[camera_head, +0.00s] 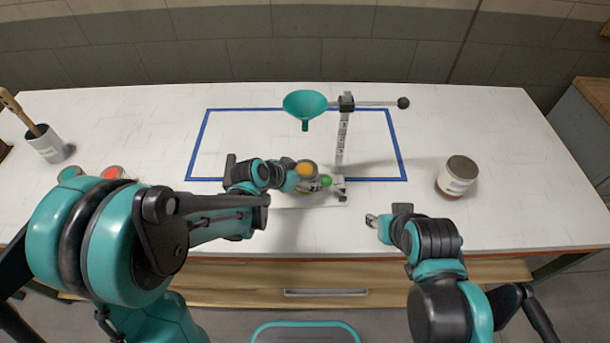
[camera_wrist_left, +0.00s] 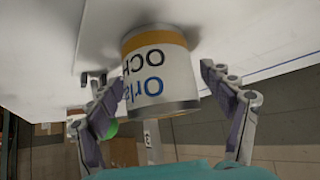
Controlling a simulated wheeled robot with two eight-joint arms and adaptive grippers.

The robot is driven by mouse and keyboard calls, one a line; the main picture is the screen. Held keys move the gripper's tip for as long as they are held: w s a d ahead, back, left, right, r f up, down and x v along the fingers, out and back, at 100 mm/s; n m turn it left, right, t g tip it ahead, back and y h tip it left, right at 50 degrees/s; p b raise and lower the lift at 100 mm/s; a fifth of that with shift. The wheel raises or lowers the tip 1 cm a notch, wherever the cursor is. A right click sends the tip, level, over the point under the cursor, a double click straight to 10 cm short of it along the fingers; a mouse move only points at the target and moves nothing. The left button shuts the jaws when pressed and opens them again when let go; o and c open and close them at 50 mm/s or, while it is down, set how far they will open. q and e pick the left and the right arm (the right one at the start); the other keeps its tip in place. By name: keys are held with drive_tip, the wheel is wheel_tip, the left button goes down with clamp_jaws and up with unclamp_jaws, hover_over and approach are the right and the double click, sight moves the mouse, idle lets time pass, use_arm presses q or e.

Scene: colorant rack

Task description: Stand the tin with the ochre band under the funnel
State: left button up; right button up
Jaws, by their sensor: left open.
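The tin with the ochre band (camera_head: 306,168) stands on the table, in front of the funnel (camera_head: 305,105) and lower in the head view. My left gripper (camera_head: 300,182) is at the tin. In the left wrist view the tin (camera_wrist_left: 160,78) appears upside down, its ochre band and part of its lettering showing. The open fingers of my left gripper (camera_wrist_left: 165,90) are on either side of it, with gaps visible. The teal funnel is held up by a stand (camera_head: 342,140). My right gripper (camera_head: 376,221) is near the table's front, away from the tin; its opening is too small to judge.
Blue tape (camera_head: 220,109) outlines the area. A white tin (camera_head: 457,176) stands at right. Red (camera_head: 112,173) and teal (camera_head: 70,174) tins and a brush pot (camera_head: 48,145) are at left.

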use_arm(q)
drive_tip(key=shift+r, duration=0.15)
drive_tip(key=s+a+r+n+y+p, duration=0.2)
drive_tip(key=s+a+r, duration=0.4)
drive_tip(key=s+a, duration=0.3)
drive_tip(key=s+a+r+n+y+p, duration=0.2)
drive_tip(key=s+a+r+n+y, duration=0.2)
drive_tip(key=s+a, duration=0.5)
wheel_tip(320, 180, up, 3)
drive_tip(key=shift+s+r+n+t+p, duration=0.2)
drive_tip(key=shift+s+n+t+p, duration=0.25)
drive_tip(key=shift+n, duration=0.75)
drive_tip(key=shift+d, duration=0.1)
drive_tip(key=shift+f+b, duration=0.35)
drive_tip(key=shift+b, duration=0.05)
